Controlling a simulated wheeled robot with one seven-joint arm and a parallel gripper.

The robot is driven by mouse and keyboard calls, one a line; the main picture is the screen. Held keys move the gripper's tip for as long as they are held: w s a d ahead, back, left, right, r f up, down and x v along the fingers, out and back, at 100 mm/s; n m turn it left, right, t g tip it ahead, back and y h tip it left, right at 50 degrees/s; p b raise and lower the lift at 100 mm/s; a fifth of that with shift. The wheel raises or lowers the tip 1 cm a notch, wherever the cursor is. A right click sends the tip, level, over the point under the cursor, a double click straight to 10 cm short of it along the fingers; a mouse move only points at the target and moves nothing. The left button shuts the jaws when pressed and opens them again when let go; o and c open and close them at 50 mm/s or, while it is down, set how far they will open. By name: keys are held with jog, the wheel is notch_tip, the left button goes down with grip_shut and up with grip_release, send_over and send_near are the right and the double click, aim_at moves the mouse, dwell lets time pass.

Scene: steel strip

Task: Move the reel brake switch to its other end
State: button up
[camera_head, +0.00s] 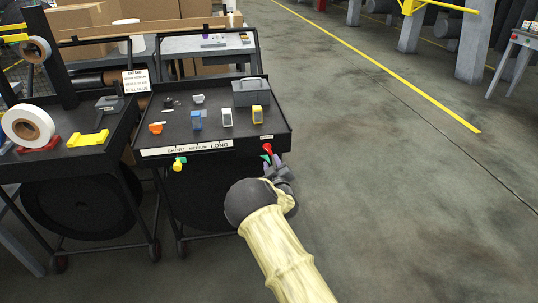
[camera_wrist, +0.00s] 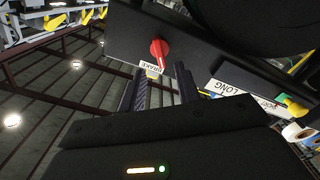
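The reel brake switch is a red lever knob (camera_head: 267,148) on the front face of the black cart, near its right end. In the wrist view the red switch (camera_wrist: 158,49) shows just beyond my fingertips, with a white BRAKE label (camera_wrist: 150,67) beside it. My gripper (camera_head: 275,163) is close in front of and below the switch in the head view. In the wrist view my gripper (camera_wrist: 161,73) is open, its two dark fingers apart with nothing between them. I cannot tell whether a finger touches the switch.
The black cart top (camera_head: 185,130) holds small blue, white, yellow and orange items and a grey toolbox (camera_head: 251,92). A yellow knob (camera_head: 179,164) is on the cart front at left. A label strip (camera_head: 187,148) reads SHORT, MEDIUM, LONG. The floor to the right is clear.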

aim_at(268, 151)
jog(key=shift+b+x, duration=0.3)
jog(key=shift+x, duration=3)
grip_shut()
